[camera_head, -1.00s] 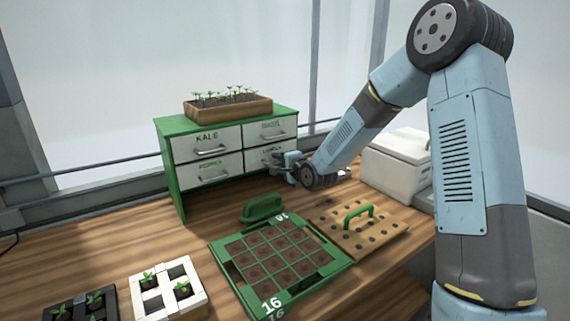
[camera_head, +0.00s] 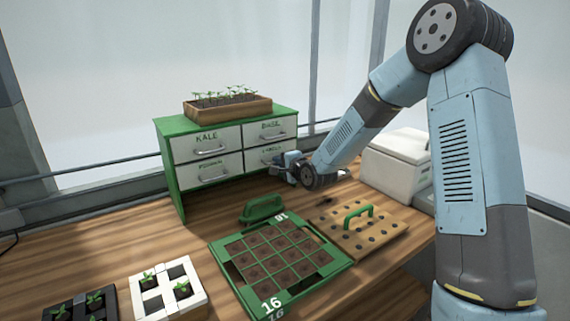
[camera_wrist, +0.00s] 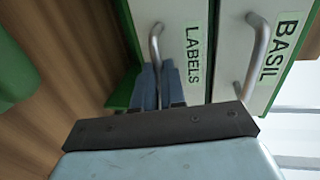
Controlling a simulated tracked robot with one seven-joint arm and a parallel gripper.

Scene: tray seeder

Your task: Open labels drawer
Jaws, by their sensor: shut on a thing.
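The labels drawer (camera_head: 256,156) is the lower right white drawer of a green cabinet (camera_head: 177,127). It looks closed in the head view. In the wrist view its white front (camera_wrist: 178,18) carries a "LABELS" tag and a curved metal handle (camera_wrist: 155,40). My gripper (camera_head: 277,160) is at this handle, in front of the drawer. In the wrist view my gripper's blue fingers (camera_wrist: 158,82) are shut on the lower part of the handle. The exact contact is partly hidden by the fingers.
The basil drawer (camera_head: 268,131) is directly above, with its handle (camera_wrist: 258,45) close by in the wrist view. A wooden seedling box (camera_head: 230,107) stands on the cabinet. A green-framed tray (camera_head: 222,262), a holed board (camera_head: 391,232) and a white box (camera_head: 393,172) occupy the bench.

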